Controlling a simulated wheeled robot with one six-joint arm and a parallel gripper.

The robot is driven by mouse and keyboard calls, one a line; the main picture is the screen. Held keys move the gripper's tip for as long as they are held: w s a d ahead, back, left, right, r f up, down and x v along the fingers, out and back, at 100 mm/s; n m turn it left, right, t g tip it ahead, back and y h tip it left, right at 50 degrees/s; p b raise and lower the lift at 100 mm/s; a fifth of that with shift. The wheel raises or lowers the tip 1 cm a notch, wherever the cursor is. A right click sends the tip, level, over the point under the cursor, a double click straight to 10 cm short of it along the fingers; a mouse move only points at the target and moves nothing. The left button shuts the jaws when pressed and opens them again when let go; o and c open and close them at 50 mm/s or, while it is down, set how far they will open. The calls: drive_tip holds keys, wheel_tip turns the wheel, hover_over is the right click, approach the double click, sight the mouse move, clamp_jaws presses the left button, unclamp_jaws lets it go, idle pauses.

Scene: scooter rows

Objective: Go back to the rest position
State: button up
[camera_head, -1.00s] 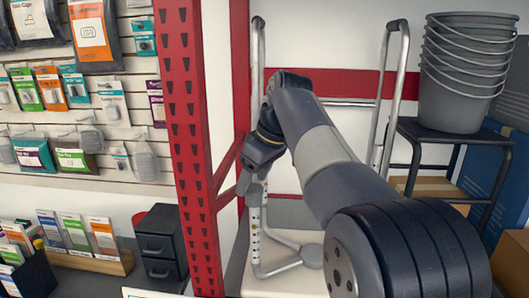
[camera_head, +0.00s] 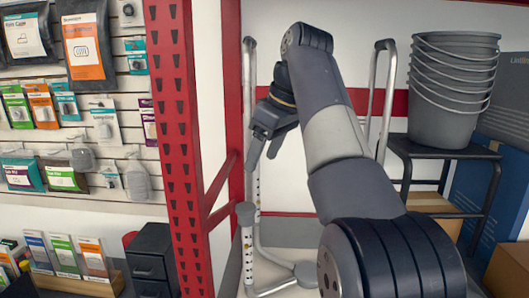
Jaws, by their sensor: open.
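My gripper (camera_head: 263,150) hangs from the end of my arm near the middle of the head view. Its fingers point down and are apart, with nothing seen between them. It is in front of the white wall and the grey metal tube frame (camera_head: 249,120), just right of the red perforated upright. I cannot tell how far it is from the tube frame.
A red perforated upright (camera_head: 180,150) stands close on the left of my gripper. Behind it is a slat wall with hanging packages (camera_head: 85,40). On the right, stacked grey buckets (camera_head: 450,95) stand on a dark stool (camera_head: 440,150). Brown boxes (camera_head: 508,270) lie at lower right.

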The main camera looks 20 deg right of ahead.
sight(244, 205)
idle(0.3)
drive_tip(key=x, duration=1.3)
drive_tip(key=shift+s+d+f+b, duration=0.15)
drive_tip(key=shift+s+f+b, duration=0.1)
drive_tip(key=shift+f+b, duration=0.1)
drive_tip(key=shift+r, duration=0.3)
